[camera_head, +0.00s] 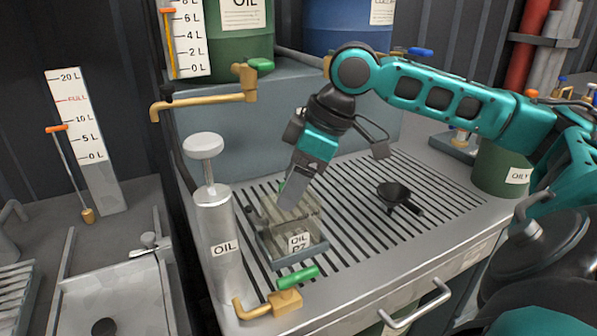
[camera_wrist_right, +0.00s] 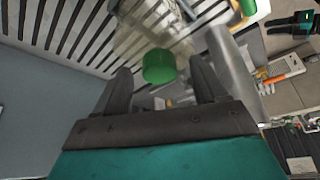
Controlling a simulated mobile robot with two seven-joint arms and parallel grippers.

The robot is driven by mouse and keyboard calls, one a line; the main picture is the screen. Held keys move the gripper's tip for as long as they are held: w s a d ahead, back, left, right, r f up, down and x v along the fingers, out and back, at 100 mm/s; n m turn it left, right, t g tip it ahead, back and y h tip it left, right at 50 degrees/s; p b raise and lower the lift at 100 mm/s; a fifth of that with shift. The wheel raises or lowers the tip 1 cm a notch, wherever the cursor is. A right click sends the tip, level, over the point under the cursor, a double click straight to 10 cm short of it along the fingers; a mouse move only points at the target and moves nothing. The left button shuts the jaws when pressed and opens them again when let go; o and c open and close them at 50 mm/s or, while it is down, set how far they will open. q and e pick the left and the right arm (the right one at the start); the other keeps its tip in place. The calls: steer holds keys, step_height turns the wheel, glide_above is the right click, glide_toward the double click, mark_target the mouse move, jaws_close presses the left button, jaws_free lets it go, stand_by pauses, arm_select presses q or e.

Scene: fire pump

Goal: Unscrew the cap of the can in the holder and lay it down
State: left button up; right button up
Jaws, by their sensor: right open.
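The can (camera_head: 308,222) is a clear box-shaped vessel labelled OIL. It stands upright in a low grey holder (camera_head: 297,253) on the slatted drain grate. Its green cap (camera_wrist_right: 158,66) shows in the right wrist view between the finger ends; in the head view it is mostly hidden behind the fingers. My right gripper (camera_head: 290,197) points down over the top of the can. Its fingers (camera_wrist_right: 158,82) are open, one on each side of the cap, with visible gaps.
A grey OIL pump cylinder (camera_head: 217,240) stands left of the can. A brass tap with a green handle (camera_head: 298,278) is in front, and a brass pipe (camera_head: 205,101) is behind. A black funnel-like object (camera_head: 398,194) lies on the grate (camera_head: 360,230) at right, with bare grate around it.

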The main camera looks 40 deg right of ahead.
steer(key=shift+c, duration=0.2)
steer(key=c, duration=1.1)
steer(key=o, duration=0.4)
steer(key=c, duration=0.3)
steer(key=shift+r+n+g+y+p, duration=0.15)
steer(key=shift+n+g+y+p, duration=0.25)
steer(key=shift+n+p, duration=1)
steer(key=shift+c, duration=0.2)
steer(key=shift+w+n+g+p, duration=0.1)
steer(key=shift+n+g+p, duration=0.3)
steer(key=shift+n+p, duration=0.7)
